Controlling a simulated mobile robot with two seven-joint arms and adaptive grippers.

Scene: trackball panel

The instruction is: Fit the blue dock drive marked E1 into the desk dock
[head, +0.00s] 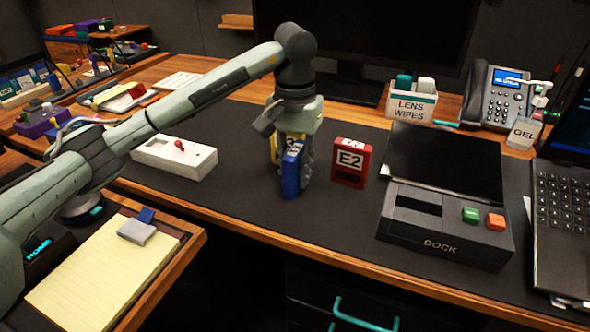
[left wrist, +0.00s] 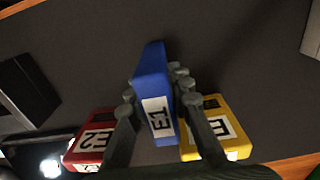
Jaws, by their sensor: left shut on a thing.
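The blue drive (head: 291,170) is upright between the fingers of my left gripper (head: 296,158), which is shut on it. In the left wrist view the blue drive (left wrist: 154,95) shows its white E1 label, and the gripper's fingers (left wrist: 155,105) press on both sides. I cannot tell whether its lower end touches the mat. The desk dock (head: 445,222) stands to the right, with a dark open slot (head: 418,204) in its top and a green and an orange button. My right gripper is not in view.
A red drive marked E2 (head: 351,162) stands just right of the gripper. A yellow drive (head: 274,148) stands close behind the blue one. A white trackball panel (head: 174,158) is to the left, a laptop (head: 563,215) at the far right. The mat (head: 330,215) before the drives is clear.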

